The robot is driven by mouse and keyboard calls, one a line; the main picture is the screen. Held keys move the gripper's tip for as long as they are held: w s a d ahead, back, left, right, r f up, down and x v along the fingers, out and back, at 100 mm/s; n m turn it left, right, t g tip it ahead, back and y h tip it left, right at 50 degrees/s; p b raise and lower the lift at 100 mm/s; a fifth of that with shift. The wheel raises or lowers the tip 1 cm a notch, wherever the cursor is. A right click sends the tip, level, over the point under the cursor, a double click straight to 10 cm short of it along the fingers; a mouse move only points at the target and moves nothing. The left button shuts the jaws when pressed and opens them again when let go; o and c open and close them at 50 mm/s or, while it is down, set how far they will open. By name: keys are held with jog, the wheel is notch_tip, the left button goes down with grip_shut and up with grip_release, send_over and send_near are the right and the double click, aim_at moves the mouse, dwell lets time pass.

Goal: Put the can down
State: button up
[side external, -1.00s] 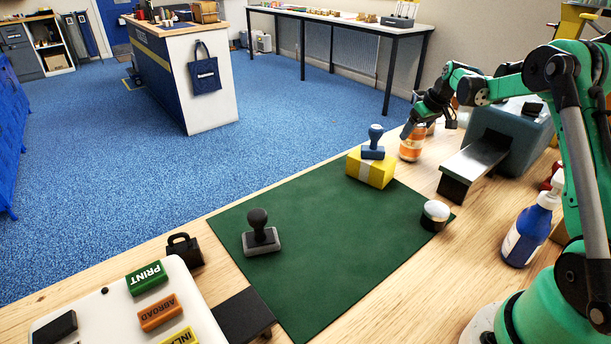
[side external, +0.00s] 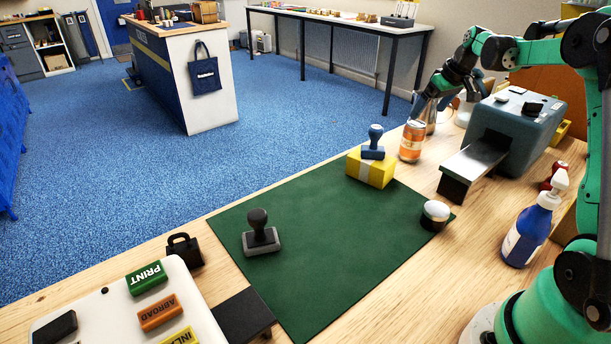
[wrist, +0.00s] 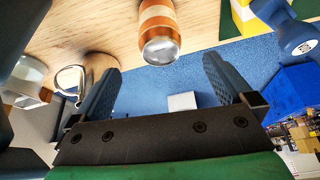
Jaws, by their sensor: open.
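The orange and white can (side external: 411,142) stands upright on the wooden table, just past the far right corner of the green mat. It also shows in the wrist view (wrist: 160,30), with its silver end towards the camera and apart from the fingers. My gripper (wrist: 168,85) is open and nothing is between its fingers. In the side view my gripper (side external: 425,100) is behind and above the can, partly blurred against a metal cup.
A yellow box (side external: 371,169) with a blue-handled stamp (side external: 374,142) on it stands left of the can. A metal cup (side external: 431,115) is close behind the can. A blue-grey machine (side external: 515,125) with a metal ramp (side external: 474,162) is to the right. The green mat (side external: 330,230) has free room.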

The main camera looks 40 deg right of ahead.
jog(key=s+a+r+t, duration=0.1)
jog(key=a+r, duration=0.2)
jog(key=a, duration=0.5)
jog(key=s+a+r, duration=0.1)
jog(key=a+r, duration=0.2)
jog(key=a, duration=0.5)
jog(key=s+a+f+n+t, duration=0.1)
jog(key=s+a+f, duration=0.1)
jog(key=s+a, duration=0.2)
jog(key=s+a+f, duration=0.3)
jog(key=s+a, duration=0.1)
jog(key=a, duration=0.5)
jog(key=shift+s+a+n+t+y, duration=0.2)
jog(key=shift+a+n+t+y, duration=0.1)
jog(key=shift+n+t, duration=0.1)
